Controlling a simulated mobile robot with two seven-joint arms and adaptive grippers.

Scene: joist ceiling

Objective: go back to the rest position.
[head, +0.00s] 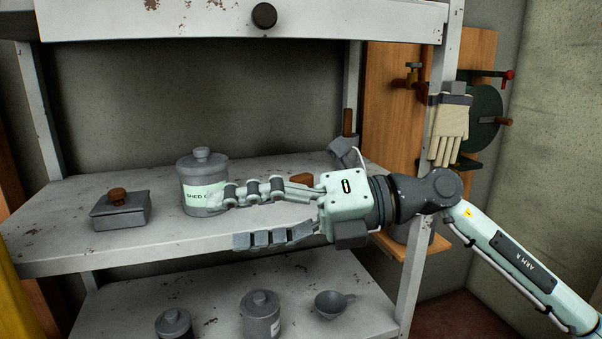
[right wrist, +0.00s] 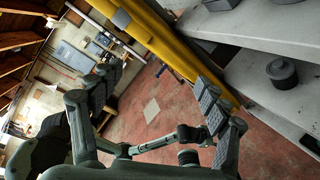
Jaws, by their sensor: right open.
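My right gripper (head: 236,218) reaches in from the right in front of the middle shelf. Its two fingers point left and stand apart, with nothing between them. The upper finger overlaps the lower right of a grey lidded jar (head: 202,172) with a partly hidden "SHED" label; I cannot tell in this view whether they touch. In the right wrist view the gripper (right wrist: 163,88) is also open and empty, with the red floor beyond it. My left gripper is not in view.
The middle shelf (head: 130,250) bears a grey lidded box (head: 121,213). Lidded pots and a small funnel-like vessel (head: 333,303) stand on the lower shelf. A drawer with a dark knob (head: 264,15) is above. Gloves (head: 449,130) hang at right. A yellow post (right wrist: 165,45) stands beside the shelves.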

